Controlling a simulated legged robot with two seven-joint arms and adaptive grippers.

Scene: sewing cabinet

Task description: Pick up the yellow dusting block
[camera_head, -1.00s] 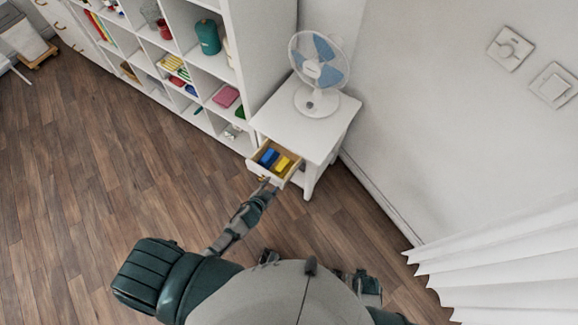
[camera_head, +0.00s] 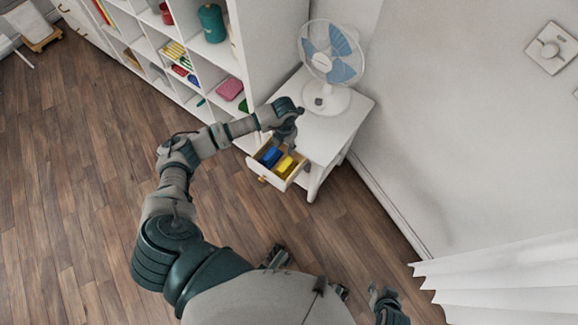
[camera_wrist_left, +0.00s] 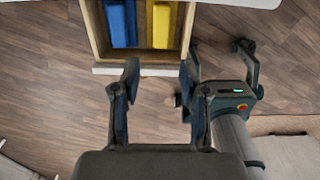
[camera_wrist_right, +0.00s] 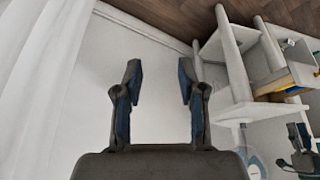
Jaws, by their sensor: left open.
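The yellow dusting block (camera_head: 285,164) lies in the open drawer (camera_head: 293,180), beside a blue block (camera_head: 271,156). In the left wrist view the yellow block (camera_wrist_left: 162,25) lies upright in the picture, right of the blue block (camera_wrist_left: 117,22). My left gripper (camera_head: 285,140) is above the back part of the drawer in the head view. In its wrist view, the left gripper (camera_wrist_left: 160,76) has its fingers apart with nothing between them, and the yellow block shows beyond the tips. My right gripper (camera_wrist_right: 157,82) is open and empty, facing the pale wall.
The drawer belongs to a small white table (camera_head: 338,132) with a fan (camera_head: 332,62) on top. A white shelf unit (camera_head: 237,105) stands left of it. A white curtain (camera_head: 500,285) hangs at the lower right.

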